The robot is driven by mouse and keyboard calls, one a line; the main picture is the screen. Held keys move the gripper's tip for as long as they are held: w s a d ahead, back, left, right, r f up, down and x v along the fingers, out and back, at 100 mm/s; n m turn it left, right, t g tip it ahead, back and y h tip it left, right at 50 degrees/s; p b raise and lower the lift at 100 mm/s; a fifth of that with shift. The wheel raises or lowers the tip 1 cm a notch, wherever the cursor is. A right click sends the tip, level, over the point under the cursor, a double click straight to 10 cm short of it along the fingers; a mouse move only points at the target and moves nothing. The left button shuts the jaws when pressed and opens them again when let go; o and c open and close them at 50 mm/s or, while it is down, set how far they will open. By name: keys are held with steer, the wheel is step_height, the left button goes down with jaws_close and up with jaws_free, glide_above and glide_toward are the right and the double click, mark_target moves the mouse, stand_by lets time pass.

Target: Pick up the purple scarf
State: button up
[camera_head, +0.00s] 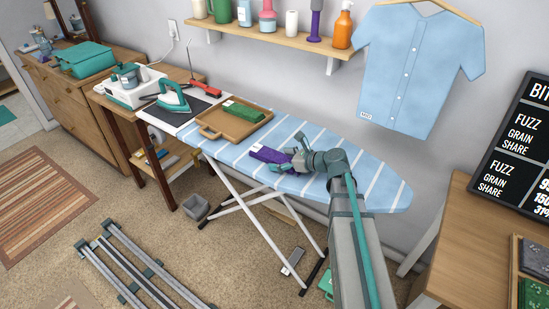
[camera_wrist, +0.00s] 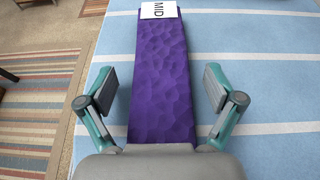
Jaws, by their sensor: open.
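The purple scarf (camera_head: 268,154) lies folded in a long strip on the blue striped ironing board (camera_head: 380,189). A white label marked "MID" is on its far end in the wrist view. The scarf (camera_wrist: 162,75) runs up the middle of the wrist view, between the fingers of my gripper (camera_wrist: 159,95). My gripper is open, with one finger on each side of the scarf and visible gaps to both. The near end of the scarf is hidden behind the gripper body. In the head view my gripper (camera_head: 285,160) is over the board at the scarf's right end.
A wooden tray (camera_head: 211,133) with a green folded cloth (camera_head: 243,112) sits left of the scarf on the board. A teal iron (camera_head: 173,97) stands farther left. A shelf of bottles and a hanging blue shirt (camera_head: 408,65) are behind. The board's right end is clear.

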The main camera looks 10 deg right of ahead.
steer(key=c, duration=1.3)
steer(key=shift+r, duration=0.1)
